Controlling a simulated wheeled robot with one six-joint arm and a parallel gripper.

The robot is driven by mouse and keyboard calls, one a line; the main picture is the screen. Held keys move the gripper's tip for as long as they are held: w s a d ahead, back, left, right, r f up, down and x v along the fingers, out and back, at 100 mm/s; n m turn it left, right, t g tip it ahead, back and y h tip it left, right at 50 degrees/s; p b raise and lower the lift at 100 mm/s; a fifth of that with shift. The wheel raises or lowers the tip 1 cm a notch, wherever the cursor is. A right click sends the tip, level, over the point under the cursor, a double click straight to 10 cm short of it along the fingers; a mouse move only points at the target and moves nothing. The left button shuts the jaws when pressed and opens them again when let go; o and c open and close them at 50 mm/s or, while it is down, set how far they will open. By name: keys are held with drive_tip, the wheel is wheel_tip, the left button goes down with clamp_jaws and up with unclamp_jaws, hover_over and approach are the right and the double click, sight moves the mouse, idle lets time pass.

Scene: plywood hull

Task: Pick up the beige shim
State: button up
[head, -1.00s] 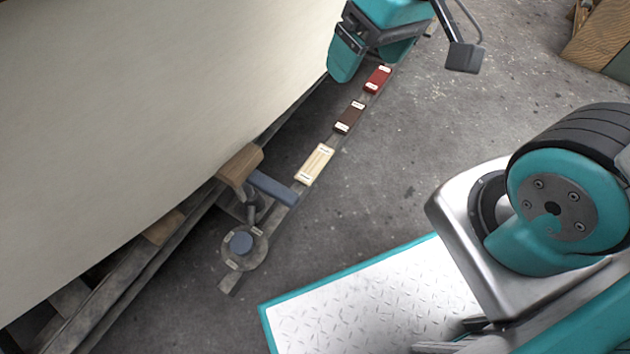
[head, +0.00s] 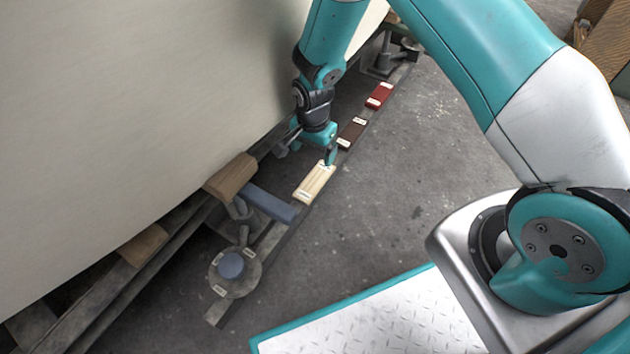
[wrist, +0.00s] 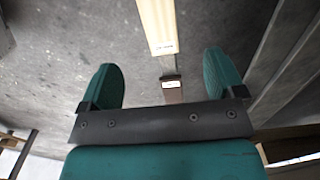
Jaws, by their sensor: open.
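The beige shim (head: 313,184) lies on a narrow rail on the floor, nearest of three shims in the head view. It also shows at the top of the wrist view (wrist: 157,22), its labelled end pointing toward the jaws. My gripper (head: 322,150) hangs at the far end of the beige shim in the head view. In the wrist view my gripper (wrist: 166,80) has its two teal fingers spread apart with nothing between them but the rail and the end of a dark shim. The beige shim is beyond the fingertips, roughly in line with the gap.
A dark brown shim (head: 351,132) and a red shim (head: 379,95) lie farther along the rail. A blue-grey bar (head: 268,203) and a round-based stand (head: 234,272) are at the near end. The pale hull (head: 150,90) overhangs on the left. Open floor (head: 420,180) lies right.

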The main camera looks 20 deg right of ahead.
drive_tip(key=b, duration=0.5)
hover_over(314, 182)
wheel_tip(314, 182, down, 7)
drive_tip(key=shift+w+f, duration=0.1)
drive_tip(key=shift+w, duration=0.05)
wheel_tip(314, 182, down, 5)
drive_tip(key=b, duration=0.4)
drive_tip(key=shift+r, duration=0.2)
drive_tip(key=c, duration=1)
